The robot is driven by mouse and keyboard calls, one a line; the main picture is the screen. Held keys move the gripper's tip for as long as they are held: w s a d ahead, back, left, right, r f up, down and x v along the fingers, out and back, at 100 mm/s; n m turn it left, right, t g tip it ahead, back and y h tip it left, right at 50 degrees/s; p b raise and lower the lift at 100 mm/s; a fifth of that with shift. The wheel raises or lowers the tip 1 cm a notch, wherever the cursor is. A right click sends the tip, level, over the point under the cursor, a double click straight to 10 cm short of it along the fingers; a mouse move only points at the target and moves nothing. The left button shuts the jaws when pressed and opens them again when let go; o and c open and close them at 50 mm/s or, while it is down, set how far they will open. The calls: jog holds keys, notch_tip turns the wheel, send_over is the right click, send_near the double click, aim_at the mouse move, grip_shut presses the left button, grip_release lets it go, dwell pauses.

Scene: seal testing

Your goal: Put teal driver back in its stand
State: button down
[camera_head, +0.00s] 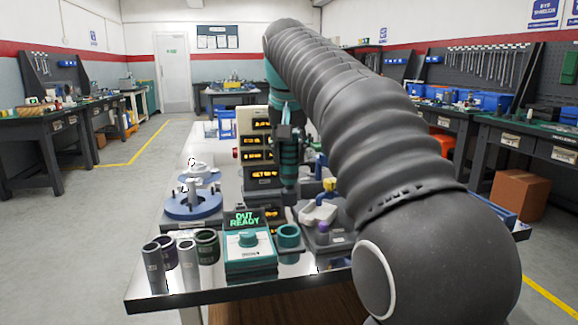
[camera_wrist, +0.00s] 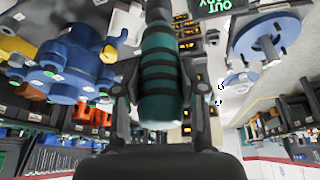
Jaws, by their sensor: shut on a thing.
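The teal driver (camera_head: 289,152), with dark bands around its handle, hangs upright from my gripper (camera_head: 287,130) above the table. Its dark lower end points down, in front of the stacked display units. In the wrist view the banded handle (camera_wrist: 160,75) sits between the two fingers of my gripper (camera_wrist: 160,103), which is shut on it. A teal round open holder (camera_head: 288,237) stands near the table's front edge, right of a teal box; I cannot tell for certain that it is the driver's stand. The driver is apart from it, higher and farther back.
A teal box (camera_head: 250,250) with a "DUT READY" display stands at the front. Grey cylinders (camera_head: 155,265) and a dark green cup (camera_head: 207,246) are left of it. A blue round fixture (camera_head: 193,205) is behind. A grey fixture (camera_head: 322,222) stands right of the holder.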

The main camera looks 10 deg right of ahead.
aim_at(289, 183)
jog(key=shift+s+x, duration=0.2)
jog(key=shift+x, duration=0.75)
jog(key=shift+s+x, duration=0.2)
jog(key=shift+x, duration=0.75)
notch_tip(289, 183, down, 2)
jog(key=shift+a+f, duration=0.1)
jog(key=shift+a, duration=0.1)
jog(key=shift+f+b, duration=1)
jog(key=shift+f, duration=0.1)
jog(key=shift+f, duration=0.25)
jog(key=c, duration=0.6)
grip_release()
jog(key=shift+f, duration=0.1)
